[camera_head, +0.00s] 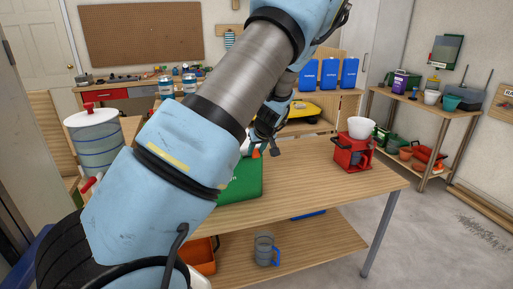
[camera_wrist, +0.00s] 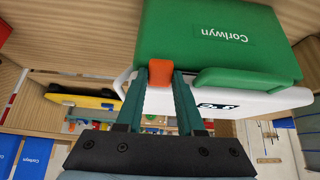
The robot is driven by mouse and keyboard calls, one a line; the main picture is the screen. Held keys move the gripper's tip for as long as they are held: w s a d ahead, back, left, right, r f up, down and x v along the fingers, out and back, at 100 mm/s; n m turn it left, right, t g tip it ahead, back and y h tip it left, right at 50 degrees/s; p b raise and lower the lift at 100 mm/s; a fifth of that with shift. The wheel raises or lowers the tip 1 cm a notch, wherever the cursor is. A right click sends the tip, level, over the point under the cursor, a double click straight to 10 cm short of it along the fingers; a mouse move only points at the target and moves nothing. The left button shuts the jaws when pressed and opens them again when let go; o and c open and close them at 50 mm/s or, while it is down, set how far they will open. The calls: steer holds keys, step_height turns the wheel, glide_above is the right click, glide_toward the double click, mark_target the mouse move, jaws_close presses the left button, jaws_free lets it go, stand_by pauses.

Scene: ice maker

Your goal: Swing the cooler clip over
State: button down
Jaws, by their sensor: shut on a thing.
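A small orange clip (camera_wrist: 157,66) sits at the edge of the cooler. My gripper (camera_wrist: 160,72) has its two teal fingers on either side of the clip and is shut on it.
A red machine with a white bowl (camera_head: 355,152) stands on the right of the bench (camera_head: 310,180). Bare bench top lies between it and the cooler. A grey mug (camera_head: 264,249) and an orange bin (camera_head: 200,256) are on the lower shelf.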

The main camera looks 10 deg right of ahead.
steer(key=g, duration=0.1)
steer(key=w+r+g, duration=0.1)
steer(key=g, duration=0.1)
steer(key=shift+a+g+h+p, duration=0.1)
steer(key=shift+g+h+p, duration=0.2)
steer(key=shift+p, duration=0.1)
steer(key=shift+w+r+g+h, duration=0.2)
steer(key=shift+w+g, duration=0.05)
steer(key=shift+g, duration=0.8)
steer(key=shift+w+r+g+h, duration=0.15)
steer(key=shift+w+g+h, duration=0.05)
steer(key=shift+g, duration=0.85)
steer(key=c, duration=0.5)
jaws_free()
steer(key=shift+a, duration=0.1)
steer(key=shift+r, duration=0.1)
steer(key=r+b, duration=0.1)
steer(key=r, duration=0.2)
steer(key=r+b, duration=0.1)
steer(key=r, duration=0.3)
steer(key=w+r+b, duration=0.1)
steer(key=r, duration=0.2)
steer(key=shift+a+r+b, duration=0.1)
steer(key=shift+r+b, duration=0.2)
